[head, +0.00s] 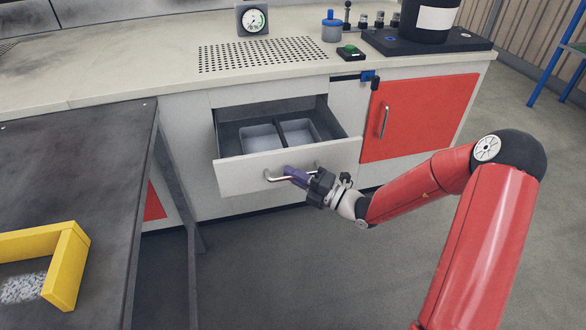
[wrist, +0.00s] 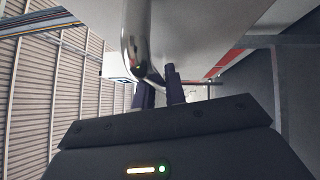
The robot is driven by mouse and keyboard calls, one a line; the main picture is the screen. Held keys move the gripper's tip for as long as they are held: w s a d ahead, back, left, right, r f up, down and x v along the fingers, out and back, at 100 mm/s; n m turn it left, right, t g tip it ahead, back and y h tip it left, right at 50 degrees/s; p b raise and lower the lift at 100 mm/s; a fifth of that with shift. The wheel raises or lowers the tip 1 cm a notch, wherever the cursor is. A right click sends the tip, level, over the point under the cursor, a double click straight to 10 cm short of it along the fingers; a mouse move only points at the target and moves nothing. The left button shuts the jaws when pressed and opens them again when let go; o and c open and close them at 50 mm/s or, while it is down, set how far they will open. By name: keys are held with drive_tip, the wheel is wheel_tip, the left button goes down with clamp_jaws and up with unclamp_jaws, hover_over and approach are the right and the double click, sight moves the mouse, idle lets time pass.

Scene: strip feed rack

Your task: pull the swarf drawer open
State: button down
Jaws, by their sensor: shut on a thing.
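The swarf drawer (head: 236,172) is a white-fronted drawer below the bench top, and it stands open, pulled out from the cabinet. Grey bins (head: 262,138) show inside it. Its metal bar handle (head: 275,179) runs across the front. In the wrist view the handle (wrist: 136,40) is a large shiny bar in front of the fingers (wrist: 160,75). The exact contact is partly hidden by the fingers.
A red cabinet door (head: 425,115) with its own handle is right of the drawer. A dark table (head: 100,150) with a yellow frame (head: 66,265) stands at the left front. Floor before the drawer is clear.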

drive_tip(key=shift+s, duration=0.1)
drive_tip(key=c, duration=1.5)
unclamp_jaws()
drive_tip(key=shift+o, duration=0.2)
drive_tip(key=v, duration=0.7)
drive_tip(key=shift+s+d, duration=0.2)
drive_tip(key=shift+d, duration=0.15)
